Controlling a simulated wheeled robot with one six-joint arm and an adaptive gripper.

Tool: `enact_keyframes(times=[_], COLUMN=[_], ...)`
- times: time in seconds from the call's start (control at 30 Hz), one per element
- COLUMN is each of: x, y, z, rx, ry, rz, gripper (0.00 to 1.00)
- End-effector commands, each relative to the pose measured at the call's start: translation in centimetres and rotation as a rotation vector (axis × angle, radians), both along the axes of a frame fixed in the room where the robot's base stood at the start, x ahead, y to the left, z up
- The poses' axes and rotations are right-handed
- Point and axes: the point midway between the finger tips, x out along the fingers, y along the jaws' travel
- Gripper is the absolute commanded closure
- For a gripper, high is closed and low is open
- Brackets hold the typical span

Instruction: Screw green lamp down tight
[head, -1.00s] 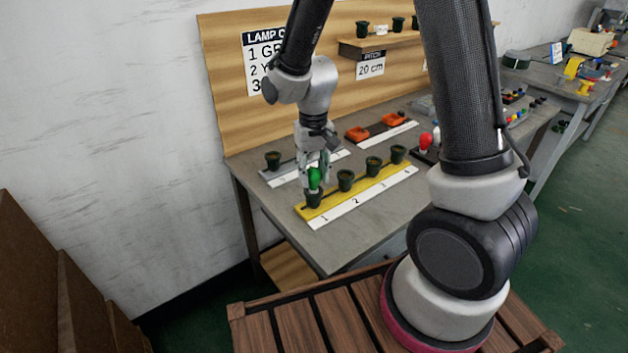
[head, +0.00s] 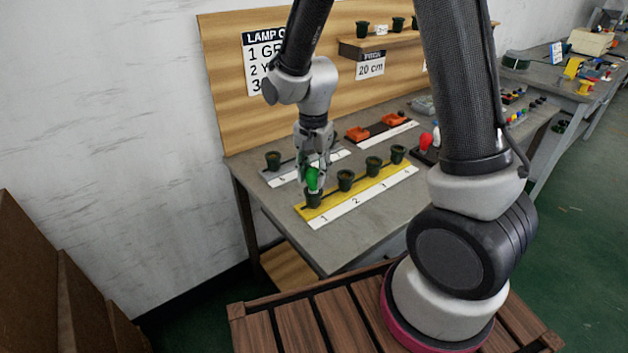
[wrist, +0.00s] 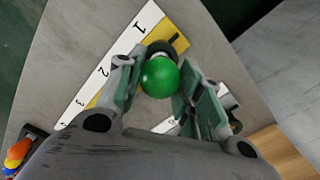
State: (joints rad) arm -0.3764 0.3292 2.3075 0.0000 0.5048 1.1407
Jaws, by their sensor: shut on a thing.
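The green lamp (head: 312,177) stands upright at the first socket (head: 313,200), at the left end of the yellow strip (head: 330,203) near label 1. My gripper (head: 314,180) points down from above with its fingers shut on the green lamp. In the wrist view the green lamp (wrist: 160,77) is a round bulb between the two fingers (wrist: 157,84), with part of the dark socket (wrist: 163,48) behind it. The lamp's base is mostly hidden, so its depth in the socket cannot be told.
Several empty dark sockets (head: 373,165) continue along the yellow strip to the right. A grey strip (head: 285,175) with a socket (head: 273,160) lies behind. Orange parts (head: 357,133) and a red lamp (head: 426,141) stand farther right. The front of the table (head: 350,240) is clear.

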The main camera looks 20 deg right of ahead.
Motion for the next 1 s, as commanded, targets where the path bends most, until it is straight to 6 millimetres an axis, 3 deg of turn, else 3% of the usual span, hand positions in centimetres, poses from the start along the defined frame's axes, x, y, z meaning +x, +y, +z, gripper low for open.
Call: enact_keyframes(times=[0.27,0.53,0.8,0.83,0.93,1.0], x=[0.0,-0.01,-0.01,-0.01,-0.01,-0.01], y=[0.0,0.01,0.0,0.0,0.01,0.01], z=[-0.01,-0.07,-0.07,-0.07,-0.07,-0.07], rx=[0.0,0.0,0.0,0.0,0.0,0.0], ry=[0.0,0.0,0.0,0.0,0.0,0.0], rz=[-0.023,-0.361,-0.401,-0.401,-0.4,-0.399], gripper=[0.82,0.82,0.82,0.59,0.4,0.39])
